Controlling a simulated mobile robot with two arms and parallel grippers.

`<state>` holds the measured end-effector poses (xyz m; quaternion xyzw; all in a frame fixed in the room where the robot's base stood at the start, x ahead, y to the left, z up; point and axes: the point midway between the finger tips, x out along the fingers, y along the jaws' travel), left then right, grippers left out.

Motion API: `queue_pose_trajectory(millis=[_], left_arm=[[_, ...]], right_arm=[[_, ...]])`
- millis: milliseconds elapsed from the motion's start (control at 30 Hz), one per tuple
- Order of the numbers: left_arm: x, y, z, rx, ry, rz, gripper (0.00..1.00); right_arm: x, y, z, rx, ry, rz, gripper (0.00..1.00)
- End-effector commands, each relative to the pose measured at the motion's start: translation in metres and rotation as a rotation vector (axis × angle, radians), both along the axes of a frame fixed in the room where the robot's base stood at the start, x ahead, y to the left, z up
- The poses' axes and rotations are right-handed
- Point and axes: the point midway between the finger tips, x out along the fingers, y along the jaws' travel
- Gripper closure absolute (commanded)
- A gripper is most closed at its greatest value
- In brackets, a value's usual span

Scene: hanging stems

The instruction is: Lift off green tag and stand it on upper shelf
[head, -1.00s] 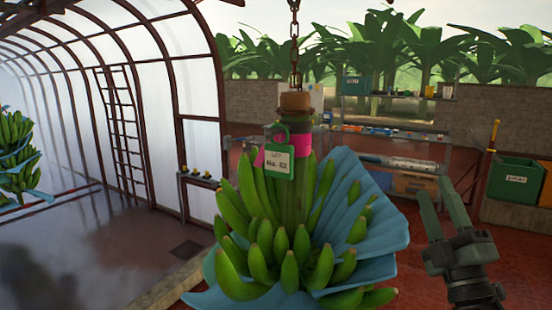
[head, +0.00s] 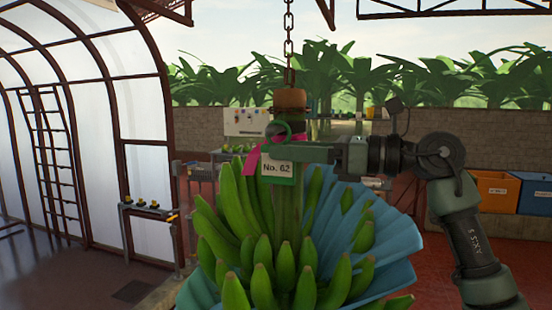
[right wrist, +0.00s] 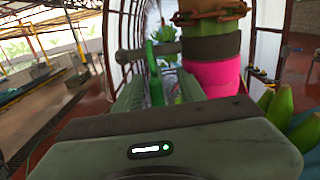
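The green tag (head: 279,168), with a white label reading "No. 62", hangs upright at the stem above the green bananas, beside a pink ribbon (head: 252,158). My right gripper (head: 278,143) reaches in from the right, level with the tag's top loop. In the right wrist view the tag shows nearly edge-on as a green strip (right wrist: 154,82) between the fingers, which look apart; contact is unclear. The shelving at the back (head: 375,115) is mostly hidden behind my right arm and the bunch. My left gripper is out of view.
A chain (head: 288,45) holds the bunch, with a blue sheet (head: 385,250) spread around it. A small stand (head: 150,212) is at left. Orange (head: 497,190) and blue (head: 536,194) bins stand at right. A white board (head: 246,122) is behind the bunch.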

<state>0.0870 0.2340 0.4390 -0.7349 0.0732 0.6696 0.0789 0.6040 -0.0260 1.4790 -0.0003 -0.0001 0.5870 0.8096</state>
Motion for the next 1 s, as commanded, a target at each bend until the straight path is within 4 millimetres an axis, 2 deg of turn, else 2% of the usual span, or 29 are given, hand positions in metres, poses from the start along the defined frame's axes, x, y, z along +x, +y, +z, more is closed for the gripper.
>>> queue_pose_trajectory(millis=[133, 300, 567, 600, 733, 1000], left_arm=[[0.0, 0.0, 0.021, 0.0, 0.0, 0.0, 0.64], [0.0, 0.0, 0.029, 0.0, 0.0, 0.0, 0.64], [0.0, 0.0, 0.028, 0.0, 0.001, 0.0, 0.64], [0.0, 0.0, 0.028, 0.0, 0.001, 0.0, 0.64], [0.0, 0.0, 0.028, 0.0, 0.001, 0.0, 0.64], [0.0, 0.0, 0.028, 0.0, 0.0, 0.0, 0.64]], right_arm=[[0.003, 0.024, 0.006, 0.003, 0.003, 0.006, 0.6], [0.009, 0.043, 0.003, 0.002, 0.002, 0.003, 0.6], [0.011, 0.047, 0.0, 0.003, 0.001, 0.002, 0.6], [0.011, 0.046, 0.0, 0.003, 0.001, 0.002, 0.63], [0.011, 0.046, 0.0, 0.003, 0.001, 0.002, 0.99], [0.01, 0.046, 0.0, 0.003, 0.001, 0.002, 1.0]])
